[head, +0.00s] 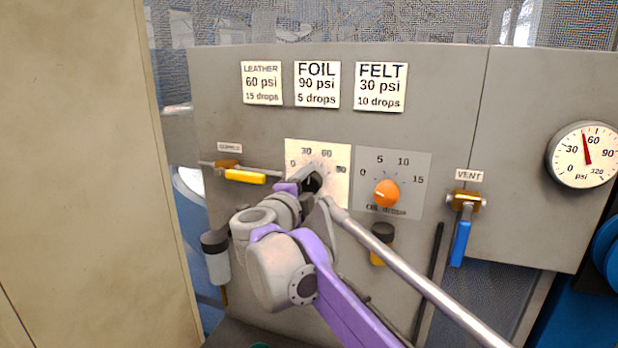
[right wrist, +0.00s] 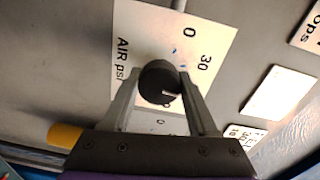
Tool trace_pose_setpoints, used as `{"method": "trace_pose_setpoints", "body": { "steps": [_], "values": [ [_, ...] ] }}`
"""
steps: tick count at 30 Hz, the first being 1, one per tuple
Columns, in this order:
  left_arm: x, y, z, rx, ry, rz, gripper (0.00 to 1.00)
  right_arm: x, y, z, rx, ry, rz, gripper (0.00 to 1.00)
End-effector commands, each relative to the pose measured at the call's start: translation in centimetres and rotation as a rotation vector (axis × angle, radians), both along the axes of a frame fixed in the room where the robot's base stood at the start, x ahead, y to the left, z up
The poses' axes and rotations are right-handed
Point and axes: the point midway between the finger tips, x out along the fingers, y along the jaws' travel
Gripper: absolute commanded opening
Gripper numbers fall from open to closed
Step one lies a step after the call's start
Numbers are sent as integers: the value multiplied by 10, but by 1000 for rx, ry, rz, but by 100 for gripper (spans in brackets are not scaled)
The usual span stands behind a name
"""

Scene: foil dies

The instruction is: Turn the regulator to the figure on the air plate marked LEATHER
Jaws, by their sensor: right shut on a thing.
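The LEATHER plate (head: 262,83) on the grey panel reads 60 psi and 15 drops. The regulator is a black round knob (right wrist: 157,76) on a white dial plate (head: 335,160) marked from 0 through 30 and 60 to 90. My right gripper (head: 312,182) is shut on the knob, a finger on each side, as the right wrist view shows. The knob's white mark shows there, but the figure it faces is hidden by a finger. The psi gauge (head: 582,156) has its red needle just left of 60. My left gripper is not in view.
The FOIL plate (head: 317,85) and FELT plate (head: 381,87) hang beside LEATHER. An orange oil-drops knob (head: 386,193) sits close right of my gripper. A yellow-handled valve (head: 245,177) is on the left, a blue-handled VENT valve (head: 461,240) on the right.

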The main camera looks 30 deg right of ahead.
Motion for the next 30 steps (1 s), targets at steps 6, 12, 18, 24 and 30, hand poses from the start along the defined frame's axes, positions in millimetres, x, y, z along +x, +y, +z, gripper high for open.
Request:
{"method": "trace_pose_setpoints", "body": {
  "steps": [6, 12, 18, 24, 30],
  "values": [
    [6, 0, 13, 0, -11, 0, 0, 0, 0, 3, 96, -115, -2, 4],
    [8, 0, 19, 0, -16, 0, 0, 0, 0, 2, 153, -182, -1, 4],
    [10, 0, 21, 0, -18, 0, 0, 0, -1, 1, 180, -212, -1, 4],
    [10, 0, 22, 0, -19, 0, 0, 0, 0, 1, 187, -221, 0, 4],
    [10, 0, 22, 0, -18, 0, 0, 0, 0, 1, 186, -220, 0, 4]
  ]
}}
